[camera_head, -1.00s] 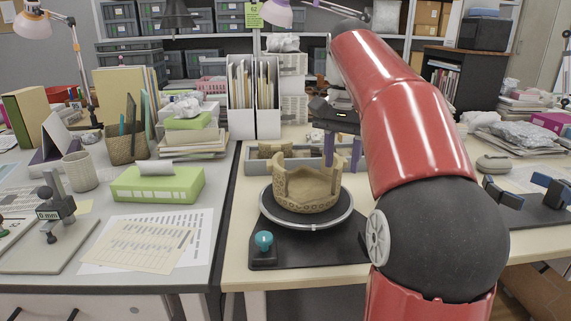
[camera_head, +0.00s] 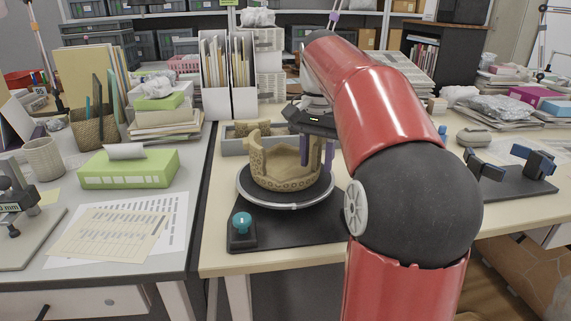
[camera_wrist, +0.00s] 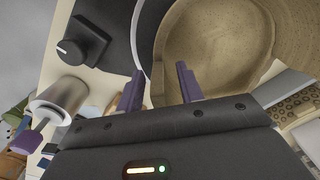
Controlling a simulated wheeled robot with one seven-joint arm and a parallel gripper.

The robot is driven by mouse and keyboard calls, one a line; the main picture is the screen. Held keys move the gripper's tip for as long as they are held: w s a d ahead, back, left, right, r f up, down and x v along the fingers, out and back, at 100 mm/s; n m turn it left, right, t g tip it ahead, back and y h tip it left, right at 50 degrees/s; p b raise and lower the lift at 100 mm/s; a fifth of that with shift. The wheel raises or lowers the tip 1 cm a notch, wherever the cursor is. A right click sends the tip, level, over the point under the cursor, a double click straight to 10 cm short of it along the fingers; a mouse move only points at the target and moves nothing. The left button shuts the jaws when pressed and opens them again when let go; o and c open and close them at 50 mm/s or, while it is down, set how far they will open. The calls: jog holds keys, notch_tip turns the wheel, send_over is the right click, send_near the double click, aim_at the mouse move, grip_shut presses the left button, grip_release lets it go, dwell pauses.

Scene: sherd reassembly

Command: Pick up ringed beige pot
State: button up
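The ringed beige pot (camera_head: 287,177) is open-topped with a jagged, broken rim. It stands upright on a round turntable (camera_head: 245,196) with a pale rim. My gripper (camera_head: 317,154) points down at the pot's right side, its purple fingers at rim height. In the wrist view, the fingers (camera_wrist: 161,88) are apart. The right finger overlaps the inside of the pot (camera_wrist: 215,40) and the left one is over the outside. The wall appears to lie between them; contact cannot be told. My arm hides part of the area to the right.
A grey tray (camera_head: 232,145) with beige sherds lies behind the turntable. White file holders (camera_head: 215,96) stand behind; a green box (camera_head: 128,169) is on the left table.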

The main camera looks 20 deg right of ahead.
grip_shut()
dwell(1.4)
